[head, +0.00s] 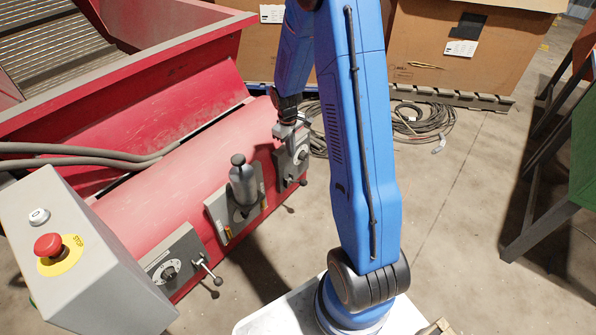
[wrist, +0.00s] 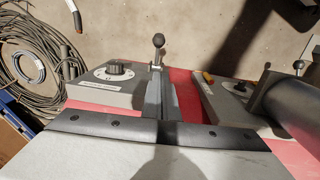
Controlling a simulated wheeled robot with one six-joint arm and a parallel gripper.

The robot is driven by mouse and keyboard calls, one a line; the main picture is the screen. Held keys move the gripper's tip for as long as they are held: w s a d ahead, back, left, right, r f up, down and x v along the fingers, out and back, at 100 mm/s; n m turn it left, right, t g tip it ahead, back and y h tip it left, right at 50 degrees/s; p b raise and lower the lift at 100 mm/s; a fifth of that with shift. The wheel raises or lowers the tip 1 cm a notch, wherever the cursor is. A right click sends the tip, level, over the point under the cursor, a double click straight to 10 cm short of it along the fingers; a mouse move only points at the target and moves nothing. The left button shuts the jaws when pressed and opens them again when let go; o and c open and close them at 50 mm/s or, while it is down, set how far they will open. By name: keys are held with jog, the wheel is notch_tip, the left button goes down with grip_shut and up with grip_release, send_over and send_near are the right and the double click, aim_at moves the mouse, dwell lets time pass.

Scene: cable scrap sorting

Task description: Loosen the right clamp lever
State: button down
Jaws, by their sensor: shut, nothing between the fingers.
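The right clamp lever (wrist: 158,42) shows in the wrist view as a short metal rod with a dark ball knob, at the edge of the right grey panel (wrist: 98,93). My gripper (wrist: 160,76) is shut and empty, its fingertips close to the rod, with the knob beyond them. I cannot tell whether they touch. In the head view my gripper (head: 289,124) is over the right grey panel (head: 290,155), and the arm partly covers that area. The panel has a black dial (wrist: 120,68).
A middle panel with a grey cylinder (head: 243,182) stands beside the right one. A left panel has another ball-ended lever (head: 207,266). A box with a red stop button (head: 48,245) is at left. Cable coils (head: 420,124) lie on the floor behind.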

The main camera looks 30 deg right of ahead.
notch_tip(320, 180, down, 13)
jog(key=s+d, duration=0.2)
jog(key=shift+d, duration=0.15)
dwell(0.3)
jog(key=shift+s+f, duration=0.1)
jog(key=shift+s, duration=0.05)
dwell(0.4)
